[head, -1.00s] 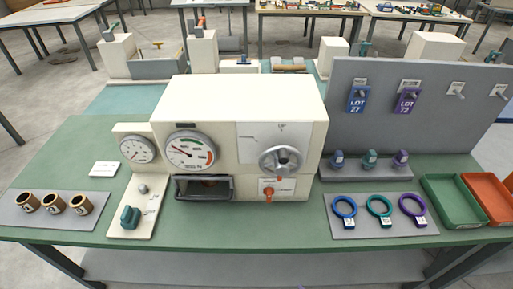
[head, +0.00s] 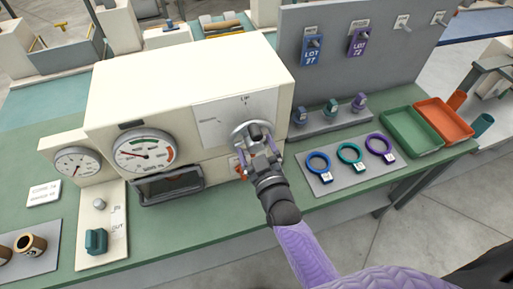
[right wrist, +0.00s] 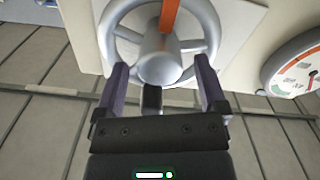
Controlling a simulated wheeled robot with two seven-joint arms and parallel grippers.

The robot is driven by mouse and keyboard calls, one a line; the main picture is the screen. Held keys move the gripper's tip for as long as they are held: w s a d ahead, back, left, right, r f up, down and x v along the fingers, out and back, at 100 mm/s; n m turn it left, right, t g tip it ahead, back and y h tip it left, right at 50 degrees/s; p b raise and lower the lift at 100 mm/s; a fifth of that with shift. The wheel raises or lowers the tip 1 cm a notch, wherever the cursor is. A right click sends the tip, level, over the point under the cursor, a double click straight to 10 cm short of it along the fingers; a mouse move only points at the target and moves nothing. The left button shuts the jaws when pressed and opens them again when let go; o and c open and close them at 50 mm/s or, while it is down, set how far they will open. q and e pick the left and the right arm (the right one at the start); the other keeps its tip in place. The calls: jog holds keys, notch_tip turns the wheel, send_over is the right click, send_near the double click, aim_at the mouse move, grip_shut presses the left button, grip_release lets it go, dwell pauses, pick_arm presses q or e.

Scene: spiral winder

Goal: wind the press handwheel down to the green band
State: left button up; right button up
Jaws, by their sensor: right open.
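The grey press handwheel (head: 240,134) sits on the front of the cream press housing, and its rim and hub show large in the right wrist view (right wrist: 202,14). My right gripper (head: 260,146) is at the wheel. In the right wrist view its two fingers (right wrist: 162,88) stand apart, one on each side of the lower hub, close to the rim; contact cannot be told. The large dial (head: 143,152) has a green band along its top and a red band at right. Its needle points leftward, seemingly outside the green. My left gripper is not in view.
An orange lever (head: 240,168) sits below the wheel, partly behind my gripper. A grey tray with several coloured rings (head: 351,154), green (head: 412,134) and orange (head: 444,120) bins lie to the right. A smaller dial (head: 75,166) and a teal knob (head: 96,241) are at left.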

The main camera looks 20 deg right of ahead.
jog(key=shift+w, duration=0.1)
grip_shut()
dwell(0.3)
jog(key=shift+d+m+p, duration=0.1)
jog(key=shift+m+p, duration=0.3)
jog(key=shift+m, duration=2.4)
grip_release()
